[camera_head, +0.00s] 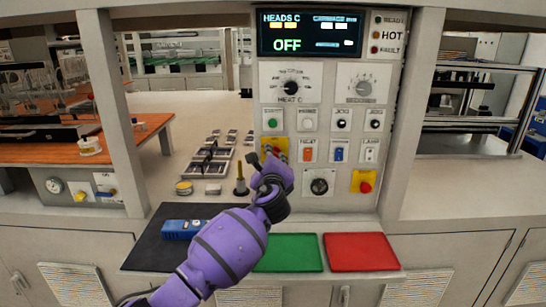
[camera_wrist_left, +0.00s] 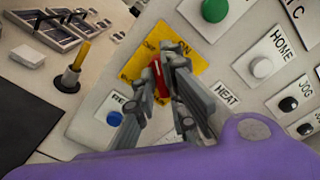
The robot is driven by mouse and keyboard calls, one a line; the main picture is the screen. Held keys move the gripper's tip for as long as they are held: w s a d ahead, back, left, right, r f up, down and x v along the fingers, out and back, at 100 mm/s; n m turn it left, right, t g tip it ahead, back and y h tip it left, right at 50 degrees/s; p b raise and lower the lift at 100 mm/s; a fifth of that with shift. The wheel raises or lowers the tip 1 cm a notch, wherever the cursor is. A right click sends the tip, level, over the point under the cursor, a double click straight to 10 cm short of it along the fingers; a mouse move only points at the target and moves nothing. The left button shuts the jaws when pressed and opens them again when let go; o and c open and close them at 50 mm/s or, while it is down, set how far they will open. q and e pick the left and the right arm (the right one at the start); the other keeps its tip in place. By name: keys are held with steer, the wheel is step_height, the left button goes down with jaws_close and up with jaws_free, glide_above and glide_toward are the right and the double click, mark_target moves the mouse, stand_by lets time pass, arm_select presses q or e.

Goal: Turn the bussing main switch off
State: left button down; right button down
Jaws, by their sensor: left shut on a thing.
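The main switch is a red handle (camera_wrist_left: 158,80) on a yellow plate (camera_wrist_left: 182,62) low on the left of the control panel. The plate carries black lettering, with "ON" readable at one corner in the left wrist view. In the head view the yellow plate (camera_head: 281,143) is partly covered by my purple left arm. My left gripper (camera_head: 268,158) is at this plate, and its fingers (camera_wrist_left: 164,76) are shut on the red handle, one on each side. The handle's lower part is hidden between the fingers. My right gripper is not in view.
The panel display (camera_head: 310,34) reads "HEADS C" and "OFF". Close by are a green button (camera_head: 272,122), an orange HEAT switch (camera_head: 308,149), a black knob (camera_head: 319,186) and a red emergency button (camera_head: 365,186). Green (camera_head: 288,253) and red (camera_head: 361,252) mats lie below.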

arm_select(q)
steer(key=shift+f+n+b, duration=0.15)
steer(key=shift+n, duration=1.7)
steer(key=shift+f+n+b, duration=0.1)
steer(key=shift+n+b, duration=0.05)
steer(key=shift+n, duration=1.7)
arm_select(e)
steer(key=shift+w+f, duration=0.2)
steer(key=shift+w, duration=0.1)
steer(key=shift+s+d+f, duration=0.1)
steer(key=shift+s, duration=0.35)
arm_select(q)
steer(key=c, duration=1.8)
jaws_free()
steer(key=s, duration=1.2)
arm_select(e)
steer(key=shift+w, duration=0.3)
